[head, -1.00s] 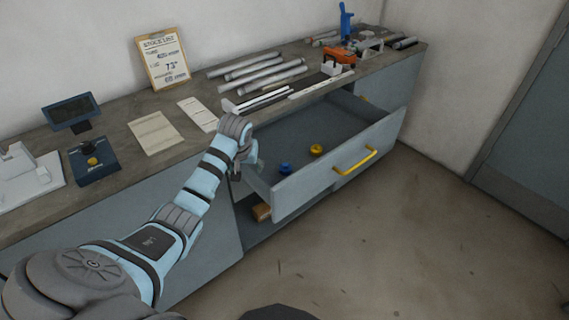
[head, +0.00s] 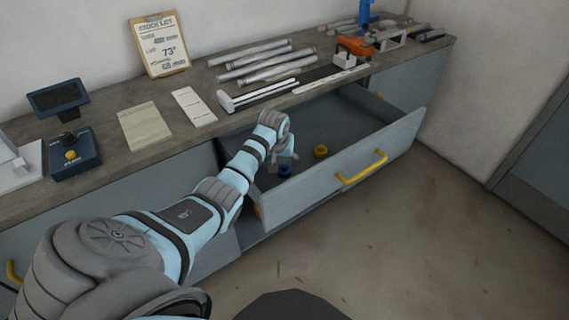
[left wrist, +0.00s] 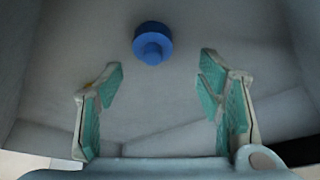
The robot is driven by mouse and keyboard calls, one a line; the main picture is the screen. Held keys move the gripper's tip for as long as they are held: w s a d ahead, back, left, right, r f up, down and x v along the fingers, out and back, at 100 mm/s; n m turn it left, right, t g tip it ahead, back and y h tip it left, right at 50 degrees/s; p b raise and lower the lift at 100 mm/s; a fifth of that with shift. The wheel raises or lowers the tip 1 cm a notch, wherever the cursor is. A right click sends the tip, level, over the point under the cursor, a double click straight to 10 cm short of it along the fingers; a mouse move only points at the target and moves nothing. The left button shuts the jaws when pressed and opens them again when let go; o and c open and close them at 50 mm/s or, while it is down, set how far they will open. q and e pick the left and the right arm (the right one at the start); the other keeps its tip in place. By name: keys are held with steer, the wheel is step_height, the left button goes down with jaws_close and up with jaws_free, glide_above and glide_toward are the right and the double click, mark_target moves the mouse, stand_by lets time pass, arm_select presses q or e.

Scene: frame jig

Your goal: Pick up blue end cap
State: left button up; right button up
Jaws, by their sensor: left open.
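The blue end cap (head: 285,171) lies on the floor of the open drawer (head: 338,180). In the left wrist view the blue end cap (left wrist: 152,43) shows as a round disc with a raised stub, beyond the fingertips and near the middle line. My left gripper (head: 284,160) is inside the drawer, just beside the cap in the head view. In the left wrist view the left gripper (left wrist: 160,75) is open, with green-padded fingers wide apart and nothing between them. My right gripper is not in view.
The bench top (head: 100,130) above carries tubes, papers and a clipboard (head: 159,45).

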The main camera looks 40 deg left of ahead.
mark_target(284, 166)
arm_select(q)
steer(key=b+x, duration=0.1)
steer(key=x, duration=0.1)
steer(key=d+b+x, duration=0.1)
steer(key=x, duration=0.2)
steer(key=shift+f, duration=0.1)
steer(key=shift+c, duration=0.6)
steer(key=c, duration=0.7)
steer(key=shift+r, duration=0.25)
